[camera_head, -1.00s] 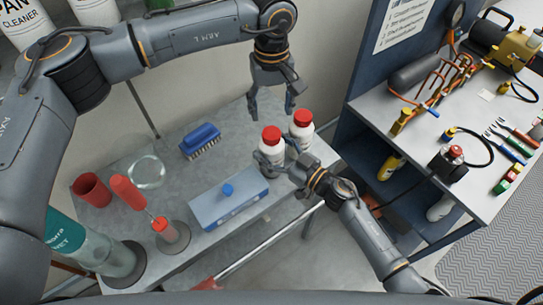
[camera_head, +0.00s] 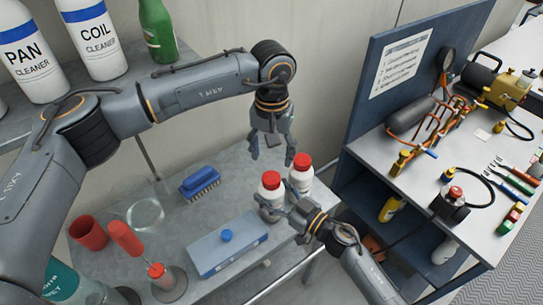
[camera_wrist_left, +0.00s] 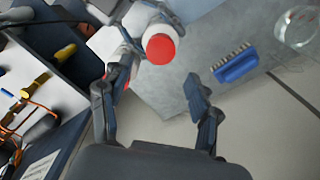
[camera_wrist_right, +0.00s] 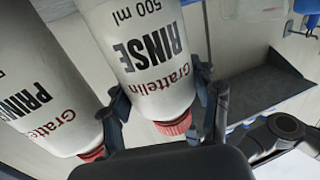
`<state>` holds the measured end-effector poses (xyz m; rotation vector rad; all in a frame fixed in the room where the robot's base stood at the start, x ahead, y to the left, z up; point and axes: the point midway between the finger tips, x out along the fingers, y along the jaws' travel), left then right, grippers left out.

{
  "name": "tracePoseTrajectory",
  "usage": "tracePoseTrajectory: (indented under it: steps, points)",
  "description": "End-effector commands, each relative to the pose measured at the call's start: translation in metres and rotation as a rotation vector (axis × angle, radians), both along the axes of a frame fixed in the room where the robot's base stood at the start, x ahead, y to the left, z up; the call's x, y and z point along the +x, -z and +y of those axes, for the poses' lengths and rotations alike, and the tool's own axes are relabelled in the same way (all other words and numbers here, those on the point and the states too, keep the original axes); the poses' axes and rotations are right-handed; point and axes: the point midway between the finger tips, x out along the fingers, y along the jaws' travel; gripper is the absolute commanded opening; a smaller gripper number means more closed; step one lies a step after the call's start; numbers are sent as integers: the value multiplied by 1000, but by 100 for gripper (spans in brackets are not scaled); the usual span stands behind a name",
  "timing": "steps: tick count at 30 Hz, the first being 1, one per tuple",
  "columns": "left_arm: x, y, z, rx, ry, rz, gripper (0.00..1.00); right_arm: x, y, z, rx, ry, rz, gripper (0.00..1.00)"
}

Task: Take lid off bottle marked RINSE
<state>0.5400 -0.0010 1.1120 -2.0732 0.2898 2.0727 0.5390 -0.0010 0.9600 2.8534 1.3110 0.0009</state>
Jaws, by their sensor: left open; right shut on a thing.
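The white RINSE bottle (camera_wrist_right: 150,60) stands upright on the bench with its red lid (camera_head: 270,180) on. It also shows from above in the left wrist view (camera_wrist_left: 160,48). My right gripper (camera_wrist_right: 165,100) is shut around this bottle's body, below the lid. My left gripper (camera_head: 272,155) is open and empty above and behind the bottle, fingers pointing down; it does not touch the lid. A second white bottle with a red lid (camera_head: 301,175) stands close beside it; its label begins with PRI (camera_wrist_right: 40,85).
A blue-grey box (camera_head: 228,245) with a blue knob, a blue brush (camera_head: 200,183), a glass dish (camera_head: 146,214) and a red cup (camera_head: 88,234) are on the bench. A dark blue cabinet (camera_head: 355,125) stands at the right. Cleaner bottles (camera_head: 92,40) stand on the upper-left shelf.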

Motion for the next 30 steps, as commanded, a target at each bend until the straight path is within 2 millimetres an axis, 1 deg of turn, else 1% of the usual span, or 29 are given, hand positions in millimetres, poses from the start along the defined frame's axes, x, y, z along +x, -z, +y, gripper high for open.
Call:
tracePoseTrajectory:
  steps: [3,6,11,14,21,25,30]
  points:
    - [0,0,0,-1,142,1,62,0,0,0,0,0,0,0]
    - [0,0,0,0,223,1,62,0,0,0,0,0,0,0]
    - [0,7,1,1,274,2,62,0,0,0,0,0,0,0]
    - [0,20,1,1,275,4,62,0,0,0,0,0,0,0]
    - [-1,58,1,0,273,4,62,0,0,0,0,0,0,0]
    - [0,72,1,1,272,3,62,0,0,0,0,0,0,0]
    - [0,80,1,1,272,1,62,0,0,0,0,0,0,0]
